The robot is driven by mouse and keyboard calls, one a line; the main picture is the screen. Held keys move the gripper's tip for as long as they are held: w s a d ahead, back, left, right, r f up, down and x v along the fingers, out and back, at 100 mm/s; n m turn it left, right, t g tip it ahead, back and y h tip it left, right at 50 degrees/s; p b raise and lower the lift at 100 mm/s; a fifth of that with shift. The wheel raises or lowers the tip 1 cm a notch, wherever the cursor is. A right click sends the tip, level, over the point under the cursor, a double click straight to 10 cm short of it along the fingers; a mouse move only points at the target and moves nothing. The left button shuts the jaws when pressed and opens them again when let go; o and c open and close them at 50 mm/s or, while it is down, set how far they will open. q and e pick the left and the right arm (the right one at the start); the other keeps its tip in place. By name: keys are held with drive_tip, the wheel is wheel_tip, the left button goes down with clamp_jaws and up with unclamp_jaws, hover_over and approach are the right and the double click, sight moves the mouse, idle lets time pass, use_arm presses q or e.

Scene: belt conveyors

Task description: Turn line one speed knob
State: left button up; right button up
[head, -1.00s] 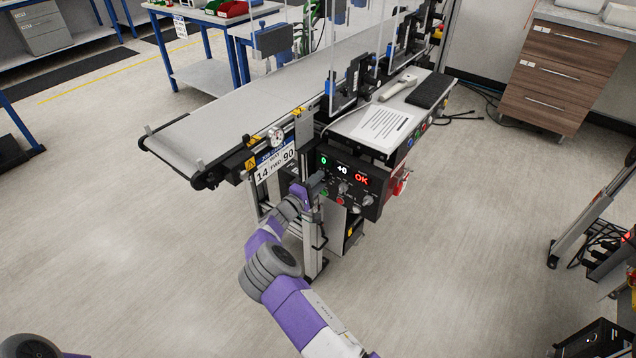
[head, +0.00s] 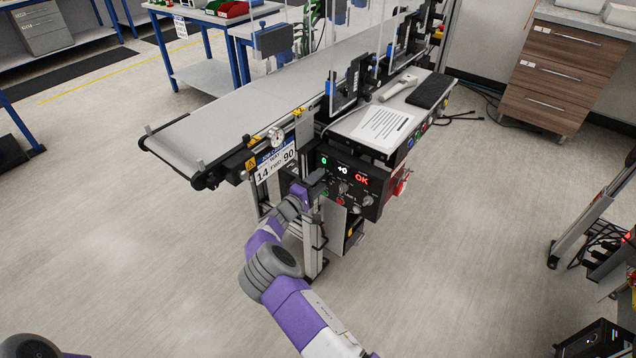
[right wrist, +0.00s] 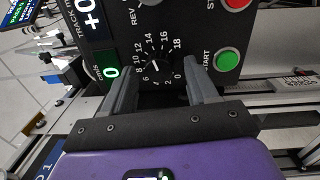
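The black speed knob (right wrist: 160,66) sits on the dark control panel, inside a white dial numbered 0 to 18; its exact setting is hard to read. In the right wrist view my right gripper (right wrist: 160,85) is open, with one finger on each side of the dial. The fingers are spread wide, with a gap to the knob on both sides. In the head view my right gripper (head: 317,178) is at the left part of the panel (head: 346,186) and hides the knob. My left gripper is out of view.
A green START button (right wrist: 228,60) lies just beside the right finger, and a red button (right wrist: 237,3) is above it. A green display (right wrist: 111,73) reading 0 is beside the left finger. The conveyor belt (head: 240,105) stands behind the panel.

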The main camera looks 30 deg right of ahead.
drive_tip(key=p+v, duration=0.2)
drive_tip(key=v, duration=0.5)
drive_tip(key=shift+a, duration=0.3)
drive_tip(key=shift+s, duration=0.1)
